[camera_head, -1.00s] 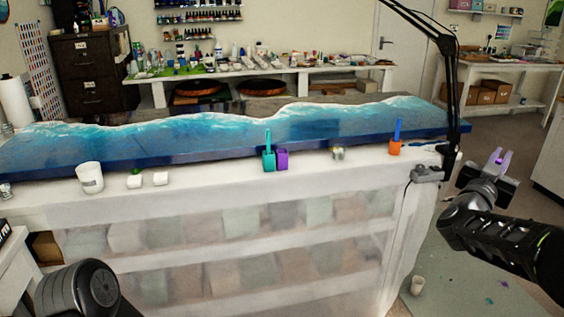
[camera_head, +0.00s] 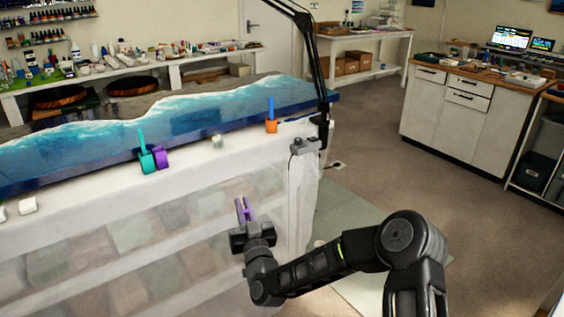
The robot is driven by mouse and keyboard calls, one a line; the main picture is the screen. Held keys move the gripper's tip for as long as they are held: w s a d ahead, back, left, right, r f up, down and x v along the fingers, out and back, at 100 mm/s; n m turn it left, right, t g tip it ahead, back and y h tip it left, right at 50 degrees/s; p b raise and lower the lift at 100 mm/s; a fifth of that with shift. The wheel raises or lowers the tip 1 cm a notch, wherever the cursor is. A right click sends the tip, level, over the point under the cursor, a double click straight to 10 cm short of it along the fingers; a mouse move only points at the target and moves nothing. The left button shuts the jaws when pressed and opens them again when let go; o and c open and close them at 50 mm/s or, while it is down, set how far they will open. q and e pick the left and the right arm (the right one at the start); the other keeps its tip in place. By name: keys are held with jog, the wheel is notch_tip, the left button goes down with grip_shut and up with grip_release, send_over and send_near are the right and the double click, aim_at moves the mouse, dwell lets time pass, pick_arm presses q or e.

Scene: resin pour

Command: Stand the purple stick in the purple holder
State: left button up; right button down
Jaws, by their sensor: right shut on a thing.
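My right gripper (camera_head: 245,212) is shut on the purple stick (camera_head: 241,208), which points up and away from me, in front of the cloth-covered table side. The purple holder (camera_head: 161,157) stands upright on the table's front ledge, left of and farther than the gripper, and no stick shows in it. A teal holder (camera_head: 147,162) with a teal stick (camera_head: 142,142) stands beside it on the left. The gripper is apart from both holders. My left gripper is not in view.
An orange holder (camera_head: 271,127) with a blue stick (camera_head: 271,106) stands farther right on the ledge. A small cup (camera_head: 217,141) stands between the holders. A black lamp arm (camera_head: 318,70) rises at the table's right corner. The floor to the right is clear.

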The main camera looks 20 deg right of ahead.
jog(key=s+a+f+n+y, duration=0.2)
jog(key=s+a+f+y, duration=0.25)
jog(key=s+a, duration=0.2)
jog(key=s+d+m+h, duration=0.1)
jog(key=s+d+h, duration=0.1)
jog(key=d, duration=0.5)
jog(key=shift+s+d+f+h, duration=0.15)
jog(key=shift+s+f+h, duration=0.2)
jog(key=shift+f+h, duration=0.15)
